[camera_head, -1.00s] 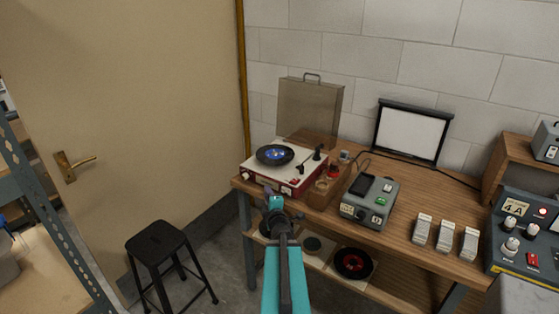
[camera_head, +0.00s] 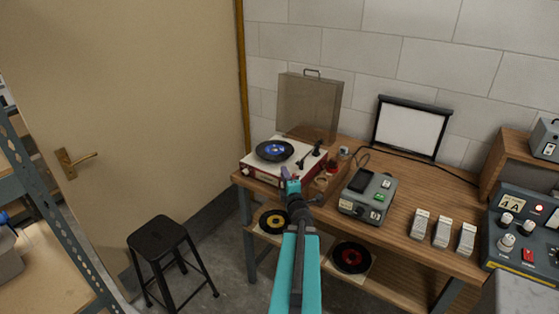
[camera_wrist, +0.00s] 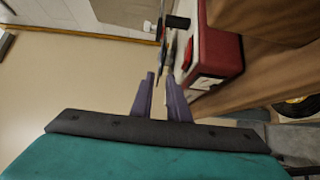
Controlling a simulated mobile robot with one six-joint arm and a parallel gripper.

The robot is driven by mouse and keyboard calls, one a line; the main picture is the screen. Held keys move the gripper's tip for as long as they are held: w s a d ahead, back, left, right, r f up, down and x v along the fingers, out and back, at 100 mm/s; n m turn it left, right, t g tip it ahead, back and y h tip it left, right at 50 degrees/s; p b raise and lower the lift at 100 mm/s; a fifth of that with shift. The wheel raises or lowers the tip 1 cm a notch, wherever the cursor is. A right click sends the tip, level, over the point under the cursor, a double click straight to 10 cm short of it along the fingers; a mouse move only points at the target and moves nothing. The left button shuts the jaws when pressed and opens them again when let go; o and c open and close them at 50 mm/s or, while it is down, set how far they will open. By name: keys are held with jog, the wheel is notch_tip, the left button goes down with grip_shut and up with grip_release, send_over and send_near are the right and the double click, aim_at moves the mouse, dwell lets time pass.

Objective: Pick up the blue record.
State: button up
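The blue record (camera_head: 274,150), a black disc with a blue label, lies flat on the red and cream turntable (camera_head: 302,164) at the left end of the bench. My gripper (camera_head: 286,173) is in front of the turntable's front side, apart from the record. In the wrist view my gripper (camera_wrist: 158,78) shows two purple fingers spread apart with nothing between them. The turntable's red side (camera_wrist: 222,52) is just beyond and to the right of the fingertips. Thin dark edges show past the fingertips there; I cannot tell which belongs to the record.
A smoky raised lid (camera_head: 308,106) stands behind the turntable, and its tonearm (camera_head: 313,155) is right of the record. A grey device (camera_head: 367,196) stands further right. Yellow-label (camera_head: 273,220) and red-label (camera_head: 351,257) records lie on the lower shelf. A black stool (camera_head: 158,237) stands at left.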

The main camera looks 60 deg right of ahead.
aim_at(279, 169)
jog(key=shift+p+x, duration=0.9)
jog(key=shift+x, duration=2.65)
jog(key=shift+w+d+f+b, duration=0.15)
jog(key=shift+w+d+b, duration=0.1)
jog(key=shift+d+b, duration=0.05)
jog(key=shift+x, duration=0.9)
grip_shut()
jog(key=shift+r+p, duration=0.65)
jog(key=shift+r, duration=0.75)
